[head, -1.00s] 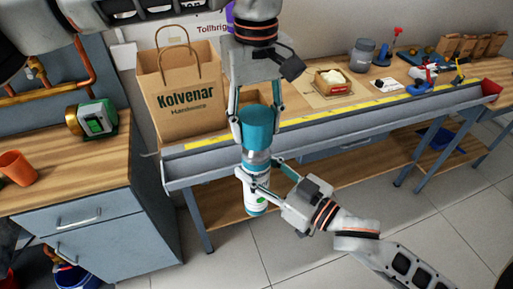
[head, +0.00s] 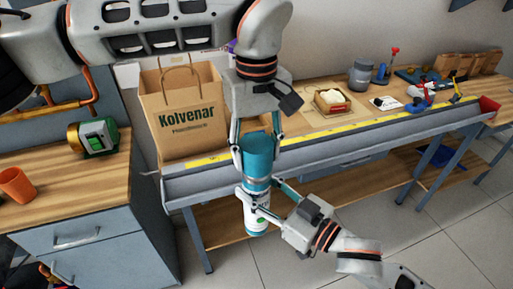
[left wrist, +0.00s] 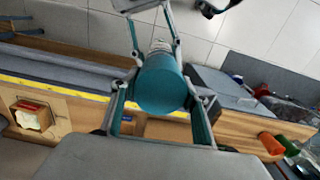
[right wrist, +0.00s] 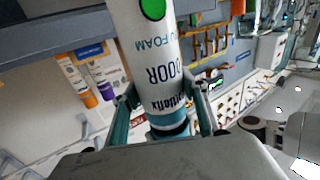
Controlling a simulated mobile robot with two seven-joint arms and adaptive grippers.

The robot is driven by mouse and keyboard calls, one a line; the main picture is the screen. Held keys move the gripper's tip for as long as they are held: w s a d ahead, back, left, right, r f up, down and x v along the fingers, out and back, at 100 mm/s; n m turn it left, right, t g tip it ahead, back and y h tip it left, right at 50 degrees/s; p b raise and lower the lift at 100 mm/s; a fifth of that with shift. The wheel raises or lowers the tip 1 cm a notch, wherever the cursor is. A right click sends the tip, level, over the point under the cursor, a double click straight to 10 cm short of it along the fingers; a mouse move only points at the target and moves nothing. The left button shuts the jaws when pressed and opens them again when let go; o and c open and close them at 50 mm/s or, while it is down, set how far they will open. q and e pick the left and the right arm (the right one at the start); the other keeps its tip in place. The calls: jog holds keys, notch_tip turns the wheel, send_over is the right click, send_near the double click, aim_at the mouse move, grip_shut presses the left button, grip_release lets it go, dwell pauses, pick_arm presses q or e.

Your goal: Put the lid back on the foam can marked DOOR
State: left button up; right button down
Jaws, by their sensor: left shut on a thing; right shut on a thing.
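The foam can (head: 257,218) is white with a green dot and stands roughly upright in the air, in front of the bench. Its DOOR marking shows on the can in the right wrist view (right wrist: 160,60). My right gripper (head: 264,201) is shut on the can's upper part. The teal lid (head: 258,147) is above the can, in line with it. My left gripper (head: 258,160) is shut on the lid from above, a finger on each side. The lid also fills the middle of the left wrist view (left wrist: 160,85). I cannot tell whether the lid is seated, as the fingers hide the joint.
A bench (head: 330,151) with a grey front channel and yellow tape runs behind the can. A Kolvenar paper bag (head: 185,110) stands on it, left of my left gripper. A cabinet with an orange cup (head: 17,185) is at the left. Open tiled floor lies at right.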

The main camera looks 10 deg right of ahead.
pick_arm(q)
jog(key=shift+f, duration=0.65)
dwell(0.3)
jog(key=o, duration=0.9)
jog(key=shift+c, duration=0.2)
notch_tip(320, 180, up, 12)
jog(key=shift+f, duration=0.1)
